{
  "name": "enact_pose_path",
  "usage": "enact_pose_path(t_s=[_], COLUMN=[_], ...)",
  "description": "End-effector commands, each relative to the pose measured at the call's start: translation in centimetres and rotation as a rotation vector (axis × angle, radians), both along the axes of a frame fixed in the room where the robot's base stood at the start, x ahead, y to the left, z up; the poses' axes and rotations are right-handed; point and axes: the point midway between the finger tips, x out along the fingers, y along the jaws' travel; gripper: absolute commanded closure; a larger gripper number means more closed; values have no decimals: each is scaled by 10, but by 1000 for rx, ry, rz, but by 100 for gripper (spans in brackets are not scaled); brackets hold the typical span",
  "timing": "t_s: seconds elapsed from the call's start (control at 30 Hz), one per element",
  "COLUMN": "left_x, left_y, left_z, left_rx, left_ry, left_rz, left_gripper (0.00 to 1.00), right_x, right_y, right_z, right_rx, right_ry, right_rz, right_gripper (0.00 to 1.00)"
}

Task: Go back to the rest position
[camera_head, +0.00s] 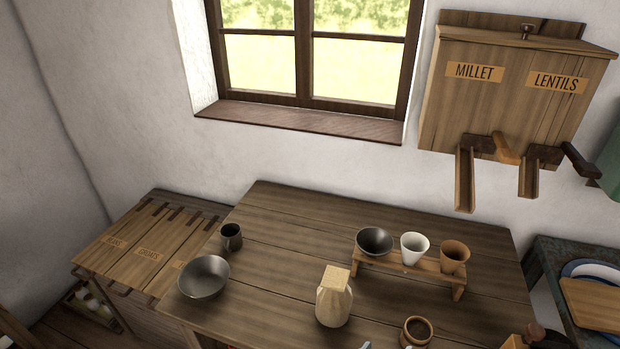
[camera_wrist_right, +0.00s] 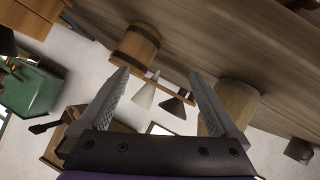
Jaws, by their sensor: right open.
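My right gripper (camera_wrist_right: 160,82) is open and shows large in the right wrist view. Past one finger is a brown wooden mug (camera_wrist_right: 136,48) and past the other a pale jar (camera_wrist_right: 238,103). In the head view, small grey tips, likely of this gripper, show at the bottom edge between the jar (camera_head: 333,300) and the brown mug (camera_head: 416,331). I cannot tell whether the fingers touch either. My left gripper is in neither view.
On the table (camera_head: 300,225) stand a metal bowl (camera_head: 204,277), a dark mug (camera_head: 231,237) and a small wooden rack (camera_head: 400,264) with three vessels. A wall dispenser (camera_head: 515,80) labelled millet and lentils hangs at right. The table's back left is clear.

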Motion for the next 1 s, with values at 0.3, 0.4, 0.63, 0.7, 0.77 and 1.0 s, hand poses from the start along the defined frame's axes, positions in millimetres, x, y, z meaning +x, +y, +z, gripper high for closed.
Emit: enact_pose_path(t_s=[0.3, 0.4, 0.63, 0.7, 0.77, 1.0], left_x=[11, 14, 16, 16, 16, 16], left_y=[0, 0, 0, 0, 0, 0], left_z=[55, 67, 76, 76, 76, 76], left_rx=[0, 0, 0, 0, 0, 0], left_ry=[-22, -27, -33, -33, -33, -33], left_rz=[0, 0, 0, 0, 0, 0], left_gripper=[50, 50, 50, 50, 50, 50], right_x=[-59, -68, -73, -73, -73, -73], right_y=[-38, -33, -24, -24, -24, -24], right_z=[20, 35, 54, 54, 54, 54], right_rx=[309, 400, 492, 492, 492, 492], right_ry=[433, 451, 432, 432, 432, 432], right_rz=[104, 164, 238, 239, 239, 239], right_gripper=[3, 3, 3, 3, 3, 3])
